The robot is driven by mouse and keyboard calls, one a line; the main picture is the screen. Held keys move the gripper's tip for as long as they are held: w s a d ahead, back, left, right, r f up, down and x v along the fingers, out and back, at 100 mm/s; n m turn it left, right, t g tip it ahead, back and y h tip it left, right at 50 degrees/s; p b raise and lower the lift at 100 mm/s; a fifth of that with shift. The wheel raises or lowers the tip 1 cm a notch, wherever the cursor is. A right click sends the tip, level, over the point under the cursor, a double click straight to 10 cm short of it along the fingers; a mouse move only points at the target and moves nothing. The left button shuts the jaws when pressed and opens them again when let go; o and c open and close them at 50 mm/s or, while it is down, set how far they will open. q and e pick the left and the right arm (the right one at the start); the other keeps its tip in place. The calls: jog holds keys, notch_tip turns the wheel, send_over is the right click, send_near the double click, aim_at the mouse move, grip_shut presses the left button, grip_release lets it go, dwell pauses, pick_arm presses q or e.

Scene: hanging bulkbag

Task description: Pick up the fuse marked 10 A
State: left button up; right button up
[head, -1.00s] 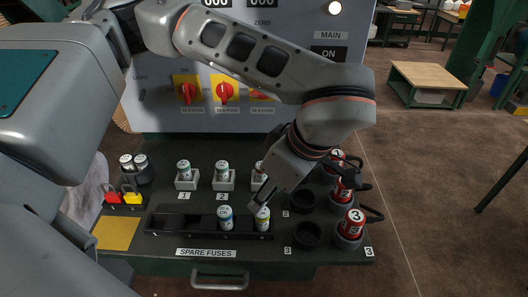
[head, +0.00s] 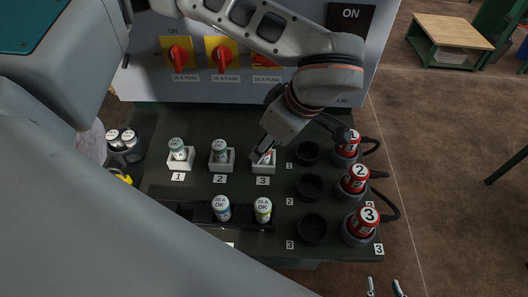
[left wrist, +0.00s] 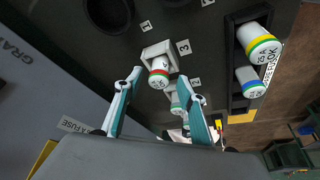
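Three fuses stand in numbered white holders on the dark bench: one in holder 1 (head: 177,148), one in holder 2 (head: 220,151), and one with a red band in holder 3 (head: 264,165). The red-banded fuse (left wrist: 159,72) shows in the left wrist view, where its rating is too small to read. My left gripper (head: 263,156) is at holder 3. Its two fingers (left wrist: 160,77) are apart on either side of this fuse, contact not clear. My right gripper (head: 385,287) shows only two spread fingertips at the bottom right, empty.
Spare fuses marked 20 A OK (head: 221,208) and 25 A OK (head: 263,210) stand in a black rack in front. Empty round black cups (head: 309,187) and red numbered plugs (head: 357,180) with cables are to the right. The control panel (head: 140,80) rises behind.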

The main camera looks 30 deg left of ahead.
pick_arm(q)
jog(key=shift+x, duration=1.1)
jog(key=shift+w+a+f, duration=0.1)
jog(key=shift+f, duration=0.1)
grip_shut()
pick_arm(e)
jog(key=shift+w+r, duration=0.3)
jog(key=shift+r, duration=0.05)
pick_arm(q)
jog(key=shift+r, duration=0.1)
